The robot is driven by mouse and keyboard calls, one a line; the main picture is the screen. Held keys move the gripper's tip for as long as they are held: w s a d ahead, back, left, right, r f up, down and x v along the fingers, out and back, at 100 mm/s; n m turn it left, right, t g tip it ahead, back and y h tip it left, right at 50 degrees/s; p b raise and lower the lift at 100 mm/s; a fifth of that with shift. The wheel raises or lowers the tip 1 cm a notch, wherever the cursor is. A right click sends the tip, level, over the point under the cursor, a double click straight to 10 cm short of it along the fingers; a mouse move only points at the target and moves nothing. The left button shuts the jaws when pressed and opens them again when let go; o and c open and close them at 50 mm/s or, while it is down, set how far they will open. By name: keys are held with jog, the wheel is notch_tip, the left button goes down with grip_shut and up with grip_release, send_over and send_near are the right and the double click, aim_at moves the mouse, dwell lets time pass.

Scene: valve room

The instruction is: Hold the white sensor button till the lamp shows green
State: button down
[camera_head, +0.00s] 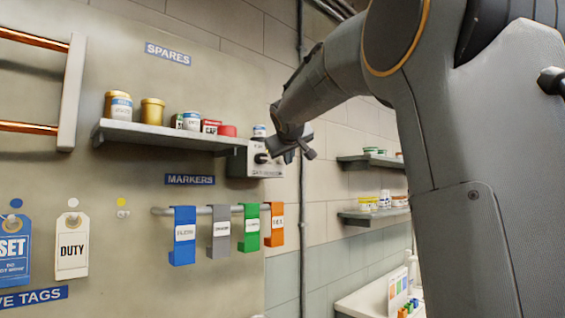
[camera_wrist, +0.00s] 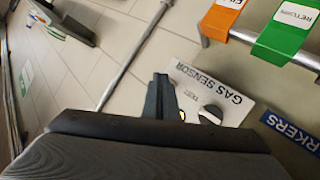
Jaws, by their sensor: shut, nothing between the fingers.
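The gas sensor (camera_head: 264,158) is a pale box on the wall panel, just right of the upper shelf's end. In the wrist view its white face (camera_wrist: 238,101) reads GAS SENSOR upside down and bears a dark knob (camera_wrist: 211,114). My gripper (camera_head: 283,150) is at the front of the box; its shut fingers (camera_wrist: 161,85) overlap the face's edge in the wrist view. I cannot tell whether they touch it. A small yellow spot (camera_wrist: 182,115) shows beside the fingers; I cannot tell if it is the lamp. I cannot make out the white button, and no green lamp light shows.
The spares shelf (camera_head: 165,138) with several cans and jars is left of the sensor. Below hangs a rail with blue, grey, green and orange markers (camera_head: 250,228). A vertical pipe (camera_head: 302,215) runs right of the panel. More shelves (camera_head: 370,161) stand farther right.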

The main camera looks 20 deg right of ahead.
jog(key=shift+w+a, duration=0.2)
jog(key=shift+w, duration=0.25)
dwell(0.5)
dwell(1.4)
jog(key=shift+s+d, duration=0.3)
jog(key=shift+s, duration=0.55)
jog(key=shift+s, duration=0.1)
jog(key=s, duration=0.1)
jog(key=s+d, duration=0.1)
jog(key=s, duration=0.2)
jog(key=shift+s+d, duration=0.25)
jog(key=shift+d, duration=0.1)
